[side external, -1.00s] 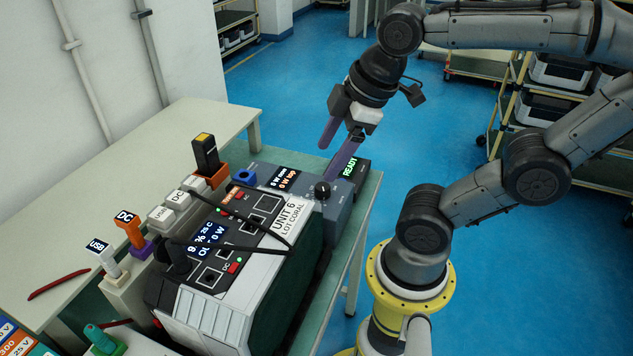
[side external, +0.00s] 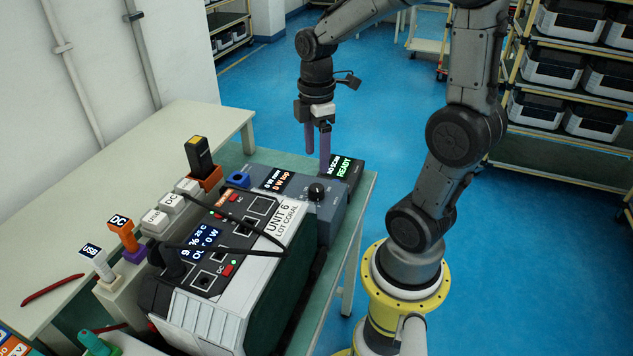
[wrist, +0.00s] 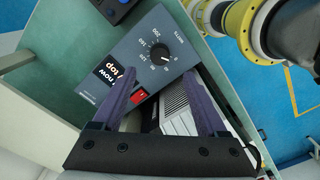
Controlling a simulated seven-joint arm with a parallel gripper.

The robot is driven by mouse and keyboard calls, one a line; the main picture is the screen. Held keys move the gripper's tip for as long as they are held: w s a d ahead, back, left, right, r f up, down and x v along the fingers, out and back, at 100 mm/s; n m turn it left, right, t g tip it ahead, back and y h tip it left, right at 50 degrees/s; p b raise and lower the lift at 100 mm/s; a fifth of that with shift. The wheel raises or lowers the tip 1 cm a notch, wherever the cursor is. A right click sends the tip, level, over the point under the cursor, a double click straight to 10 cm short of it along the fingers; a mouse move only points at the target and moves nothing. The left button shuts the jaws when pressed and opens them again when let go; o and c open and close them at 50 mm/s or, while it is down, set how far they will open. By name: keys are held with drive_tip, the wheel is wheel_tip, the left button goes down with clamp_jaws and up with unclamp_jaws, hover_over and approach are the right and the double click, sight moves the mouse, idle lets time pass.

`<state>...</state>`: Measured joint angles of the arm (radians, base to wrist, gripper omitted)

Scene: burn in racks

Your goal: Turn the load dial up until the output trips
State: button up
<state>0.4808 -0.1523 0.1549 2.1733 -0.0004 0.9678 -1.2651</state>
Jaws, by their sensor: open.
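The load dial is a round black knob (side external: 317,192) on a blue-grey load box (side external: 332,208). In the wrist view the knob (wrist: 160,54) has a white pointer mark and a printed number scale around it. The box's display (side external: 277,180) shows 0 W now and 0 W top. My gripper (side external: 317,160) points down above the box with its purple fingers apart and empty. In the wrist view the knob lies just beyond the fingertips (wrist: 161,74), not between them. A red rocker switch (wrist: 140,96) is near the left finger.
USB (side external: 98,262) and DC (side external: 124,233) plugs stand at left.

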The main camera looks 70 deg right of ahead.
sight(316, 187)
wheel_tip(316, 187, down, 8)
drive_tip(key=shift+f, duration=0.25)
clamp_jaws()
idle(0.5)
